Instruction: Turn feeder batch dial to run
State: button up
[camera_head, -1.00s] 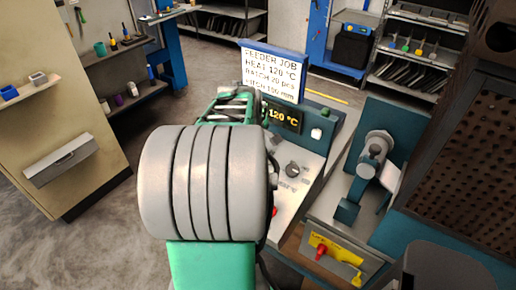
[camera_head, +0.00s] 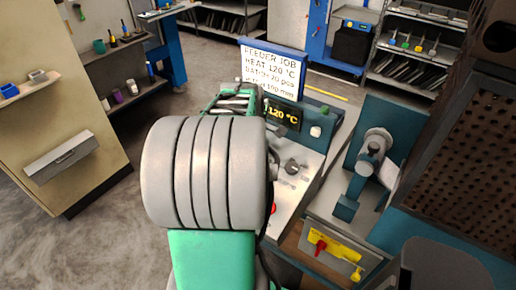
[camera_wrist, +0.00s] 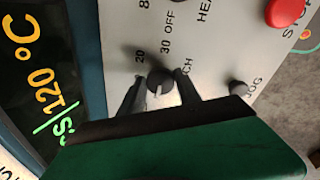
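The batch dial (camera_wrist: 160,80) is a small dark round knob on the pale control panel in the wrist view. The numbers 20 and 30 are printed near it, with the letters "CH" beside it. A short white mark shows on its lower part. My gripper (camera_wrist: 158,86) has its two dark fingers on either side of the dial, with a narrow gap showing; I see no clear contact. In the head view my grey and green arm hides the gripper and the batch dial.
A red stop button (camera_wrist: 286,10) and a jog knob (camera_wrist: 238,88) are on the same panel. The display (camera_head: 284,116) reads 120 °C. A job sign (camera_head: 272,72) stands behind it. Another dial (camera_head: 292,166) shows right of my arm. A press-like fixture (camera_head: 374,150) stands further right.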

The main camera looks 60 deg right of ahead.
jog(key=o, duration=0.4)
jog(key=v, duration=0.7)
jog(key=shift+a+r, duration=0.15)
jog(key=shift+r, duration=0.25)
